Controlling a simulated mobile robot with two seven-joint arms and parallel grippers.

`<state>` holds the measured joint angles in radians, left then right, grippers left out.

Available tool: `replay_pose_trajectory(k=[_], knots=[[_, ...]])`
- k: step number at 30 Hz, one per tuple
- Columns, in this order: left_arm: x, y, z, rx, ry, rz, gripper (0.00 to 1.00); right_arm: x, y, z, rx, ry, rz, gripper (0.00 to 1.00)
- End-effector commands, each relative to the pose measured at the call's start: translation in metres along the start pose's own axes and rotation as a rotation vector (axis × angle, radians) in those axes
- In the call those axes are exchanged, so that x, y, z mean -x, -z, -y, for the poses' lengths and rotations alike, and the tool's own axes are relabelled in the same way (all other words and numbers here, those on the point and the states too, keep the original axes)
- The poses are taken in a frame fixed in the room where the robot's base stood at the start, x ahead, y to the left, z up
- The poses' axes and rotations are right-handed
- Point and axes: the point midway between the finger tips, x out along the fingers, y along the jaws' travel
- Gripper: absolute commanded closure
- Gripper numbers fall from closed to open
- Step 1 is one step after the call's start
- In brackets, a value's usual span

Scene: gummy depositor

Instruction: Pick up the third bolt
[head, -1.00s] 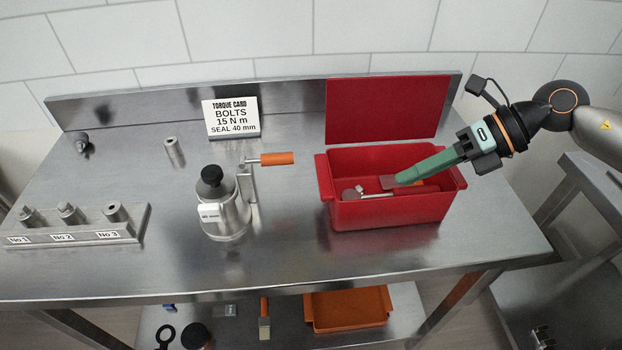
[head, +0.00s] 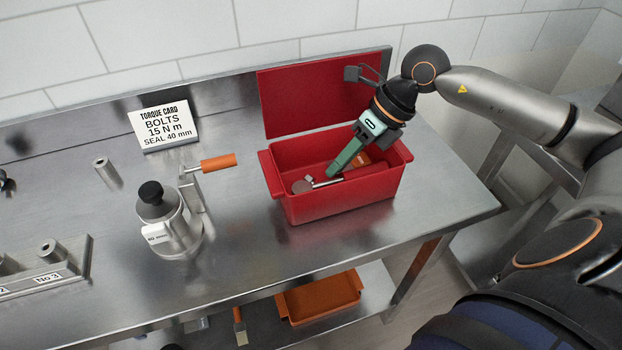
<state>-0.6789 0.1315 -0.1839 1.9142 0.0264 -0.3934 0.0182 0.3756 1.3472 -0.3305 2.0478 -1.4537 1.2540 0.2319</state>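My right gripper (head: 333,173) reaches down into the open red toolbox (head: 343,205), its green fingers slanting down and left. Its tips are close to a silver tool with a round head (head: 302,187); I cannot tell whether they touch it. The fingers overlap in this view, so their gap is hidden. A metal sleeve (head: 50,249) stands at the No 3 place of the numbered rack (head: 70,272) at the left. A small dark metal piece (head: 5,183), possibly a bolt, is cut by the left edge. No clear bolt shows in the toolbox. My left gripper is out of view.
A steel pot with a black knob (head: 178,232) and an orange-handled lever (head: 218,162) stand left of the toolbox. A loose metal cylinder (head: 107,172) and a torque card (head: 163,126) are behind. An orange tray (head: 320,298) is on the lower shelf.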

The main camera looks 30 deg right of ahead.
Motion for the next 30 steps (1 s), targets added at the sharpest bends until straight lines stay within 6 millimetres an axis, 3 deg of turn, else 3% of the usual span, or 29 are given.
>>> replay_pose_trajectory(k=[13,21,25,30], knots=[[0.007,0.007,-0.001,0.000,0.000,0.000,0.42,-0.051,-0.003,-0.002,-0.002,-0.004,-0.010,0.81],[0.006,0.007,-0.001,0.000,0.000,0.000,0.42,-0.054,-0.003,-0.001,-0.003,-0.002,-0.008,0.81],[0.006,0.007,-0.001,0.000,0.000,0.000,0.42,-0.054,-0.003,-0.002,-0.003,-0.002,-0.009,0.98],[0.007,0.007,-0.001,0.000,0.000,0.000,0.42,-0.054,-0.003,-0.002,-0.003,-0.003,-0.009,1.00]])
